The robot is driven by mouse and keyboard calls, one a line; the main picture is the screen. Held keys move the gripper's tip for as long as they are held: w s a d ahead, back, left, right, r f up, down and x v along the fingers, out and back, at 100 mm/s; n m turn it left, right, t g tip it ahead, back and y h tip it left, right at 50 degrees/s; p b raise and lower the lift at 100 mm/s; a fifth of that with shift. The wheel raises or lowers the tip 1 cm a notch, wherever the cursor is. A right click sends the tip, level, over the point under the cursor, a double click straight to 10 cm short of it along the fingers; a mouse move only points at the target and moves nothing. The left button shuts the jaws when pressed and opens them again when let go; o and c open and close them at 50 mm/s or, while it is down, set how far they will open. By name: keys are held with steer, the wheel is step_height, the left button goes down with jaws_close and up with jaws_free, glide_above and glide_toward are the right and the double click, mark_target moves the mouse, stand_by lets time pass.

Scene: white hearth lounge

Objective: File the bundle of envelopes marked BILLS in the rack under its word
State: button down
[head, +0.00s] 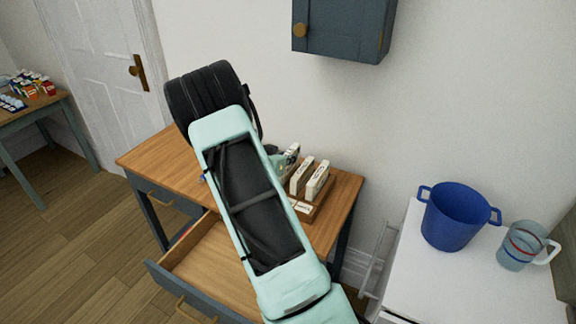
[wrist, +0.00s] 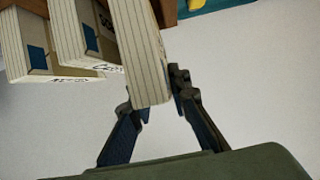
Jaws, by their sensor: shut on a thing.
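In the wrist view my gripper (wrist: 160,98) is shut on a bundle of envelopes (wrist: 140,45), pale with fine edge lines. No word shows on its visible face, so I cannot confirm it is BILLS. In the head view my arm hides most of the gripper; a pale bundle (head: 291,154) shows just beyond it. The wooden rack (head: 318,208) stands on the desk with upright bundles (head: 318,181) in it. Two bundles (wrist: 28,45) (wrist: 84,38) are left of the held one in the wrist view; their handwriting is hard to read. The rack's words are not legible.
The desk (head: 150,158) has an open drawer (head: 208,262) at its front, partly behind my arm. A blue pot (head: 455,217) and a clear jug (head: 522,247) stand on a white top at right. A wall cabinet (head: 342,30) hangs above.

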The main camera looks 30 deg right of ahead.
mark_target(288, 165)
steer(key=shift+w+d+f, duration=0.35)
steer(key=shift+w+f, duration=0.05)
steer(key=shift+f, duration=1.65)
steer(key=shift+f, duration=0.1)
steer(key=shift+f, duration=0.15)
steer(key=c, duration=2.1)
jaws_free()
steer(key=shift+r, duration=0.3)
steer(key=v, duration=1.2)
